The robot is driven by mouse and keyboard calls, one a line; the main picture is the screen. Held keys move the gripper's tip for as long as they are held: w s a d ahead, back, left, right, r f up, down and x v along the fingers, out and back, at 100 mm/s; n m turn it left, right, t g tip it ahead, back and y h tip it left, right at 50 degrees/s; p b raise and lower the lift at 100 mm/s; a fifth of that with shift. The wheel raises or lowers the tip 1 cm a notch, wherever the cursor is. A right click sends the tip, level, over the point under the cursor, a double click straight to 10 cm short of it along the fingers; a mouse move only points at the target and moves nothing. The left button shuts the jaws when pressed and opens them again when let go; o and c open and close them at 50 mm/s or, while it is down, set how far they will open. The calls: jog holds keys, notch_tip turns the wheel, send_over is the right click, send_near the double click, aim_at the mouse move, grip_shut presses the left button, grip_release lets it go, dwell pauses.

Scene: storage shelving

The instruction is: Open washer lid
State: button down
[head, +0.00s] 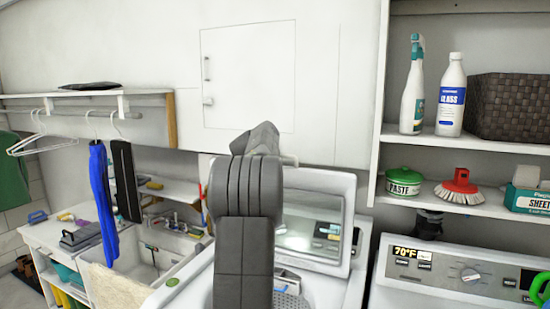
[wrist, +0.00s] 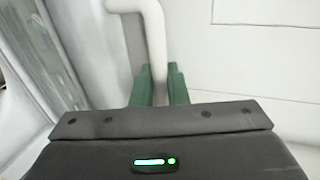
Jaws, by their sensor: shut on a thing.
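The washer lid (head: 347,185) is a white frame around a clear window, and it stands raised and open at the back of the white washer (head: 352,290). Part of the washer's opening shows below it, behind my dark arm. In the wrist view, the green fingers of my gripper (wrist: 160,88) are shut on a white curved bar (wrist: 152,25), which looks like the lid's handle. The lid's glass (wrist: 60,45) is at the left of that view. In the head view my arm hides the fingers and the grip.
A second white machine with a dial panel (head: 455,275) stands at right. Shelves above it hold a spray bottle (head: 413,90), a white bottle (head: 451,97), a basket (head: 510,105) and a red brush (head: 460,187). A sink (head: 150,262) and hanging clothes are at left.

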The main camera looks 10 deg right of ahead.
jog(key=shift+f, duration=0.1)
jog(key=c, duration=1.8)
grip_release()
jog(key=shift+d, duration=0.1)
jog(key=b+v, duration=0.2)
jog(key=v, duration=1.1)
jog(key=shift+s+a+r+b, duration=0.2)
jog(key=shift+s+a+b, duration=0.05)
jog(key=shift+b, duration=0.1)
